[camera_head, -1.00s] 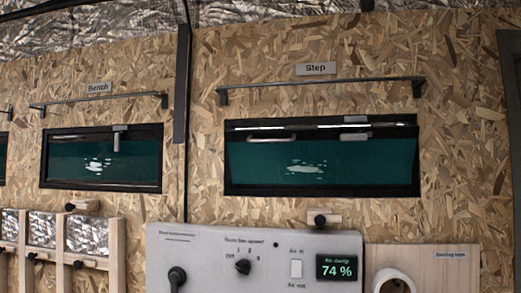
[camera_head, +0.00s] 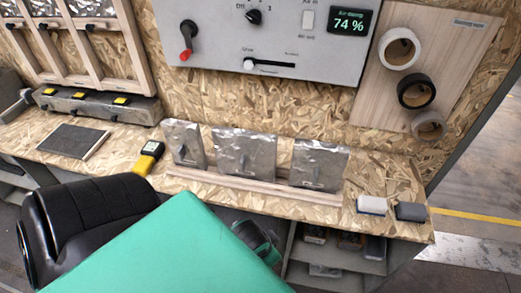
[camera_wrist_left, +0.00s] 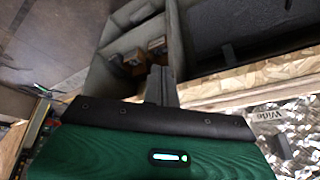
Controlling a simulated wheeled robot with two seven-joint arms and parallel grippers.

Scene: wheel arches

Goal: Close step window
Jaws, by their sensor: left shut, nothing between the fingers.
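My right gripper is in neither view.
In the head view, a grey control panel (camera_head: 285,40) reads "74 %". Tape rolls (camera_head: 416,91) hang at right. The chipboard bench (camera_head: 385,180) holds upright metal-faced blocks (camera_head: 245,155), a yellow device (camera_head: 149,157) and small blocks (camera_head: 410,211).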

